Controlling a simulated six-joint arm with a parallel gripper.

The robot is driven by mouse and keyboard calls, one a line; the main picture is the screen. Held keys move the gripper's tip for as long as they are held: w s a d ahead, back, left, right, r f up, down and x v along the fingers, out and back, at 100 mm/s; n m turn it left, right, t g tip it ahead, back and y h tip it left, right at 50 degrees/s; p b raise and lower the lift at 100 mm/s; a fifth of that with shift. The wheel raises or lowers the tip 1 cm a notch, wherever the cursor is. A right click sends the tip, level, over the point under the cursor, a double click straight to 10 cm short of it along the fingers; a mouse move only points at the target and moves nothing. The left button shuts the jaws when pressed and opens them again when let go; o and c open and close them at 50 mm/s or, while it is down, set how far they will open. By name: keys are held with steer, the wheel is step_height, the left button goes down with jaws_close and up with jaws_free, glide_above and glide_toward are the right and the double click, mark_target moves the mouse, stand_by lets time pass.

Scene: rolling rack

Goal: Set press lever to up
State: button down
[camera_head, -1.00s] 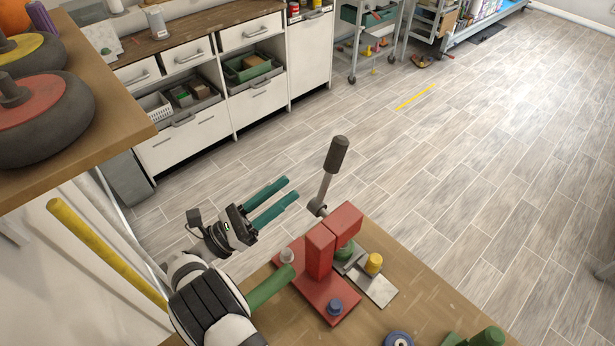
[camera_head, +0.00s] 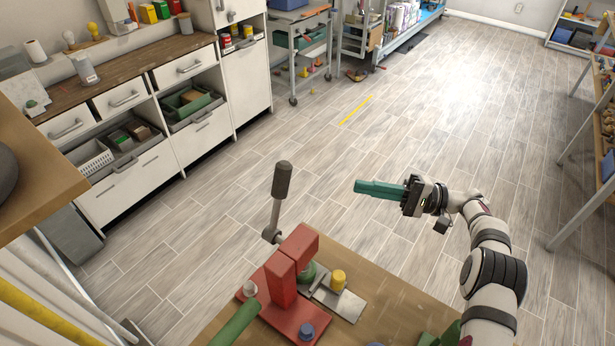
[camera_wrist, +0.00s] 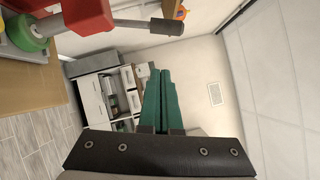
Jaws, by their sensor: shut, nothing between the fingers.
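The red press (camera_head: 283,279) stands on a wooden table. Its lever (camera_head: 277,205), a grey rod with a dark grip, rises from a pivot at the press's far side and points up, leaning slightly right. My gripper (camera_head: 359,188), with teal fingers, is right of the lever in the head view, apart from it and pointing left. Its fingers are shut with nothing between them. In the wrist view the lever (camera_wrist: 145,25) lies across the top, above and apart from my fingertips (camera_wrist: 160,72). Part of the red press (camera_wrist: 85,15) shows at the top left.
On the table (camera_head: 395,312) are a yellow knob (camera_head: 338,278) on a metal plate, a blue knob (camera_head: 307,331) and a green cylinder (camera_head: 236,325) beside the press. White cabinets (camera_head: 128,182) stand at the left. The floor beyond the table is open.

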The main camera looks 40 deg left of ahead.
mark_target(277, 204)
steer(key=s+d+r+x, duration=0.1)
steer(key=x, duration=1.1)
steer(key=shift+s+r+y, duration=0.3)
steer(key=shift+s+r, duration=0.15)
steer(key=shift+s, duration=0.05)
steer(key=shift+a, duration=0.1)
